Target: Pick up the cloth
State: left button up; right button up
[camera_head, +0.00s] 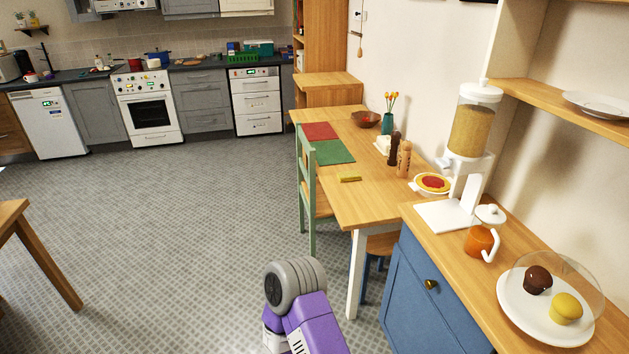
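I cannot clearly single out a cloth. Two flat rectangular pieces, like mats or cloths, lie on the wooden dining table (371,204): a red piece (319,131) and, nearer, a green piece (332,152). A small yellow item (350,179) lies in front of the green piece; it is too small to tell what it is. Part of one purple and grey arm of mine shows at the bottom centre, below the table and apart from it. Neither gripper shows.
A green chair (306,185) stands at the table's left side. Right are a blue cabinet (424,300), a cereal dispenser (470,135), an orange mug (480,242) and a plate of muffins (515,309). The tiled floor (180,230) is open at left centre.

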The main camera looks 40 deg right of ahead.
aim_at(355, 175)
jog(key=z, duration=0.4)
jog(key=i, duration=1.45)
jog(key=z, duration=1.35)
jog(key=i, duration=1.15)
jog(key=z, duration=1.3)
